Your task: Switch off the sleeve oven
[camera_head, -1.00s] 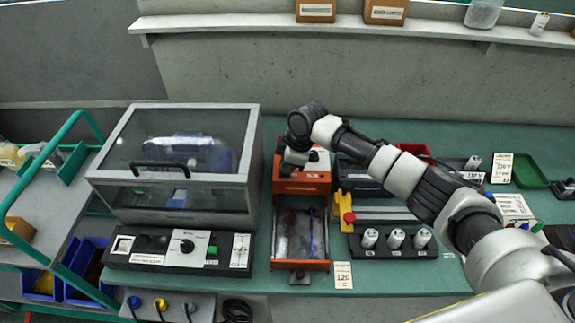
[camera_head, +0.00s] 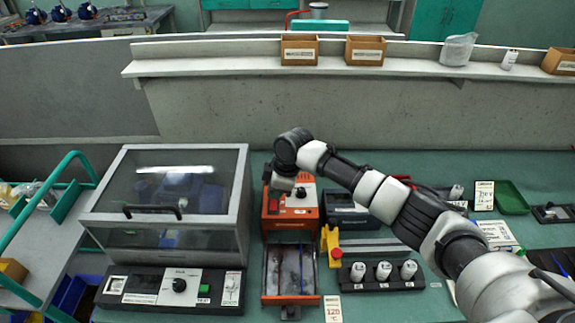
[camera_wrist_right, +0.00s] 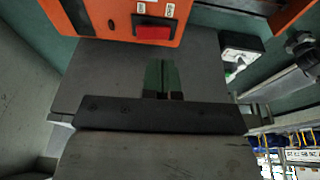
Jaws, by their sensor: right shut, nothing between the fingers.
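The sleeve oven appears to be the orange box (camera_head: 291,223) with an open-topped tray (camera_head: 290,270) in front, in the middle of the bench in the head view. In the right wrist view its orange face (camera_wrist_right: 115,15) fills the top, with a red rocker switch (camera_wrist_right: 153,33) between small white labels. My right gripper (camera_wrist_right: 161,62) is shut and empty, its fingertips just below the switch in that picture and apparently apart from it. In the head view my right gripper (camera_head: 282,184) is over the oven's back left part and hides some of its top. My left gripper is not in view.
A grey cabinet with a clear lid (camera_head: 170,200) and a control panel (camera_head: 172,290) stands left of the oven. A yellow part (camera_head: 331,246) and a black block with white cylinders (camera_head: 382,274) are on the right. A white card (camera_head: 333,308) lies in front.

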